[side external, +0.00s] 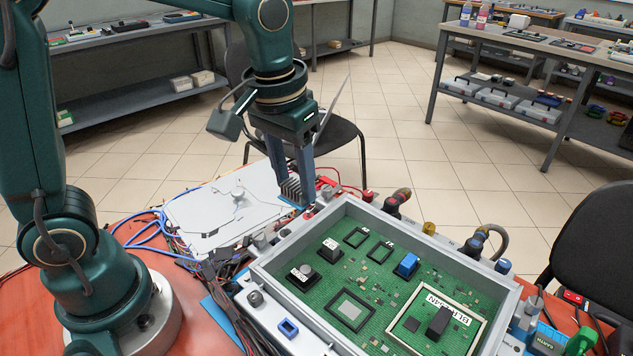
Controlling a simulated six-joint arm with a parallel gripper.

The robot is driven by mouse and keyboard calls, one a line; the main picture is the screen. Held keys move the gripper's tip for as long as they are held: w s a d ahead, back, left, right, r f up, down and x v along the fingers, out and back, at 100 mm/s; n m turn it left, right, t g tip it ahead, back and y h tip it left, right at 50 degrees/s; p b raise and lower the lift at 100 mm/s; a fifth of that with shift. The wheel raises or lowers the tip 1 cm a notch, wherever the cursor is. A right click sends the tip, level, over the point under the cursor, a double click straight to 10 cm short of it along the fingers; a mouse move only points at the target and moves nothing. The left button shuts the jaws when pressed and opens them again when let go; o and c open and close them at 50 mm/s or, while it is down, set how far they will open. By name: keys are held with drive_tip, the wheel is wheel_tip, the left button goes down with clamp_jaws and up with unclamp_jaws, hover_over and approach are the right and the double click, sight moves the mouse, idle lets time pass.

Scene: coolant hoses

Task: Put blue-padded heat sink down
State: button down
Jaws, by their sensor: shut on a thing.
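My gripper (296,182) points down at the back left corner of the open grey case and is shut on a dark finned heat sink (291,189). A strip of blue shows under the fins, at the heat sink's lower edge. The heat sink is partly hidden by the gripper fingers. It is over or beside the right edge of the grey lid plate (225,208); I cannot tell whether it touches anything below.
The open case (262,277) holds a green circuit board (322,283) with chips, empty square outlines and a blue block (407,264). Hose fittings (396,202) stand along its back edge. Blue cables (150,236) lie at left on the red table (115,210).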

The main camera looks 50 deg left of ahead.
drive_tip(key=shift+s+d+r, duration=0.1)
drive_tip(key=shift+d, duration=0.5)
drive_tip(key=shift+m, duration=0.3)
drive_tip(key=d+f, duration=0.2)
drive_tip(key=d, duration=0.2)
drive_tip(key=s+d+f, duration=0.1)
drive_tip(key=d+f, duration=0.1)
drive_tip(key=d, duration=0.2)
drive_tip(key=d+f, duration=0.3)
drive_tip(key=d, duration=0.1)
drive_tip(key=shift+s, duration=0.25)
drive_tip(key=shift+f, duration=2)
drive_tip(key=shift+f, duration=0.3)
drive_tip(key=shift+c, duration=1.9)
unclamp_jaws()
